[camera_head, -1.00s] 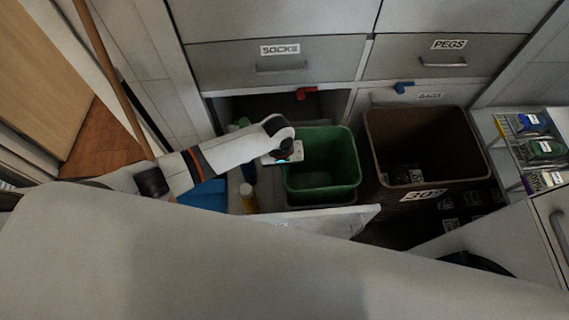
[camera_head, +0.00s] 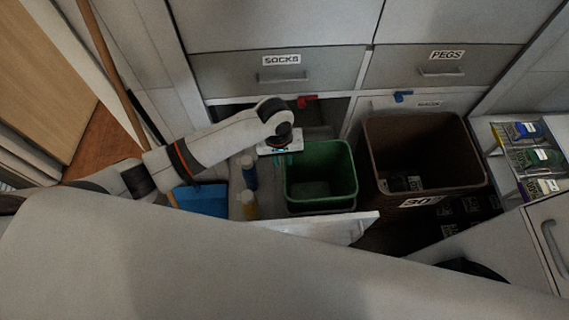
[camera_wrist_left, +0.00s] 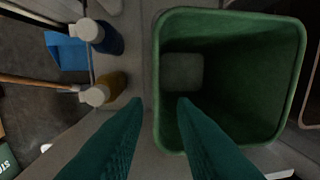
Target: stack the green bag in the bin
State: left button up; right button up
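The green bag (camera_head: 543,157) lies on a rack at the far right, between a blue bag and a purple one. An empty green bin (camera_head: 345,170) stands in a pulled-out drawer; it fills much of the left wrist view (camera_wrist_left: 290,75). A larger brown bin (camera_head: 440,175) stands to its right, with a dark labelled item inside. My left gripper (camera_head: 281,158) is at the green bin's left rim. In the left wrist view its two teal fingers (camera_wrist_left: 159,103) are apart, one on each side of that rim; I cannot tell their height. My right gripper is not in view.
Bottles with white caps (camera_wrist_left: 97,95) stand left of the green bin, with a blue dustpan (camera_head: 205,200) beyond. The drawer's white front panel (camera_head: 335,228) is close in front. Labelled drawers (camera_head: 280,72) stand behind. A large pale surface fills the foreground.

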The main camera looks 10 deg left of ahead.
pick_arm(q)
jog(key=shift+a+r, duration=0.2)
jog(key=shift+r, duration=1.55)
